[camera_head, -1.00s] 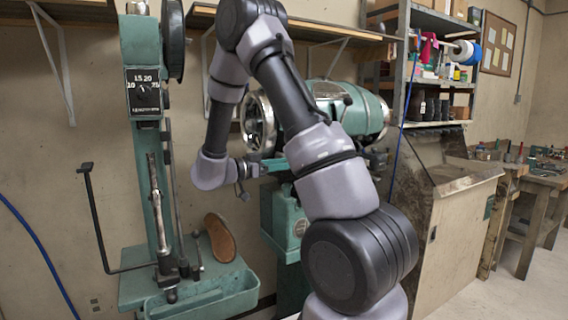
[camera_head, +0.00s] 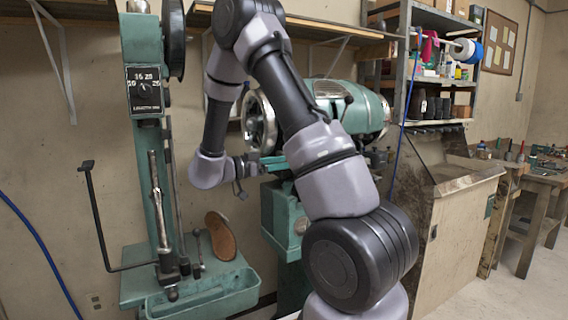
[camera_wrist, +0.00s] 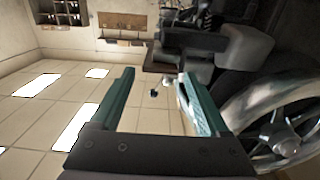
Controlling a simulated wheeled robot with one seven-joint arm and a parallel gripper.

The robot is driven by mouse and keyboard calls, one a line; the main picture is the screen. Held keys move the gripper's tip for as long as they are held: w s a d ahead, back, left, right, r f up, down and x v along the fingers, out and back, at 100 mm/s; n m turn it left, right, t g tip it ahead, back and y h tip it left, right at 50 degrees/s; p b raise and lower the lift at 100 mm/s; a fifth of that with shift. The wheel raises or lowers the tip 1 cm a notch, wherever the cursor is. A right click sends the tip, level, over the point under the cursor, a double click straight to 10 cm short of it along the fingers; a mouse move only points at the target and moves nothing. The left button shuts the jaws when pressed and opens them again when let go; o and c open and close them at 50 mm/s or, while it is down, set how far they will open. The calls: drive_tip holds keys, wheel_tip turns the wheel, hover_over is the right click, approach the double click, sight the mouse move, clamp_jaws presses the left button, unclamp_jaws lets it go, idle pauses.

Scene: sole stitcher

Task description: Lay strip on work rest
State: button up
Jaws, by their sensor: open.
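My gripper (camera_wrist: 156,78) is open in the wrist view, its two teal fingers spread apart with nothing between them. In the head view my gripper is beside the round green machine (camera_head: 345,108), partly hard to tell from its green parts. The strip cannot be made out in either view. The work rest cannot be told apart surely. The green sole stitcher (camera_head: 143,105) stands at the left, with a dial on its column and a steel post below. A brown shoe sole (camera_head: 220,235) leans upright at its base.
A spoked handwheel (camera_wrist: 280,130) is close to the right finger in the wrist view. The stitcher's green tray (camera_head: 205,298) juts out at its base. A black crank rod (camera_head: 97,215) stands left of the column. A shelf unit (camera_head: 440,80) and a dusty cabinet (camera_head: 450,220) are at the right.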

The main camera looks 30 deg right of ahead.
drive_tip(key=shift+s+a, duration=0.1)
drive_tip(key=shift+a, duration=1.5)
drive_tip(key=o, duration=0.3)
drive_tip(key=shift+o, duration=0.2)
drive_tip(key=a, duration=1)
drive_tip(key=shift+s+a, duration=0.15)
drive_tip(key=shift+a, duration=0.25)
